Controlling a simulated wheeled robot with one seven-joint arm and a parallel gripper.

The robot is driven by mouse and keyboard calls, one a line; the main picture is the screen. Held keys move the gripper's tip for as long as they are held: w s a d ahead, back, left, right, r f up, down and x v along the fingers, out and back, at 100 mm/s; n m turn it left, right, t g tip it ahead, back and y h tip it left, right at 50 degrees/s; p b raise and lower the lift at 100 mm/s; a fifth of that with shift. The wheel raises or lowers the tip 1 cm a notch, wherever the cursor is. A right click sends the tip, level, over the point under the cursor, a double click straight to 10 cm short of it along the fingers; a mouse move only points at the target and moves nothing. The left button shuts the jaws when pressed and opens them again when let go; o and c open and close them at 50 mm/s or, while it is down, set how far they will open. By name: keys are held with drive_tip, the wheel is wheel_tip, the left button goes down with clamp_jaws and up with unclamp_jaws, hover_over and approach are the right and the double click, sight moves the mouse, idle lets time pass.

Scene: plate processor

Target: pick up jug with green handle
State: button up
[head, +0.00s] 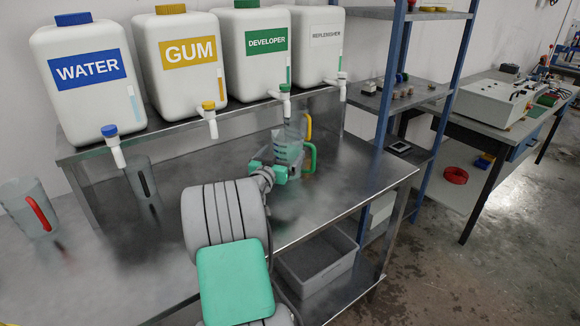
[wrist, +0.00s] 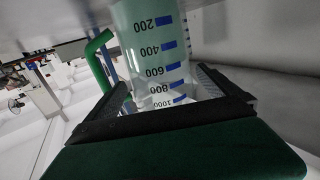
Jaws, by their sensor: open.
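The jug with the green handle (head: 288,146) is a clear jug standing on the steel bench below the developer container. Its green handle (head: 310,158) is on its right side in the head view. In the wrist view the jug (wrist: 152,45) shows its blue measuring marks, with the green handle (wrist: 97,48) on the left. My gripper (wrist: 165,90) is open, with one finger on each side of the jug's body. Whether the fingers touch it cannot be told. In the head view my gripper (head: 274,171) is at the jug's lower front, partly hiding it.
A jug with a yellow handle (head: 308,125) stands close behind the green-handled one. A black-handled jug (head: 139,178) and a red-handled jug (head: 25,205) stand further left. Containers with taps (head: 265,48) line the raised shelf. The bench right of the jug is clear.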

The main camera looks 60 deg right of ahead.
sight(293, 137)
drive_tip(key=d, duration=0.2)
drive_tip(key=d+p, duration=0.1)
drive_tip(key=d, duration=0.2)
drive_tip(key=w+d, duration=0.1)
drive_tip(key=d, duration=0.2)
drive_tip(key=shift+r, duration=0.15)
drive_tip(key=shift+a, duration=0.15)
drive_tip(key=c, duration=1.6)
drive_tip(key=shift+r, duration=0.2)
drive_tip(key=shift+c, duration=0.6)
drive_tip(key=shift+r, duration=0.15)
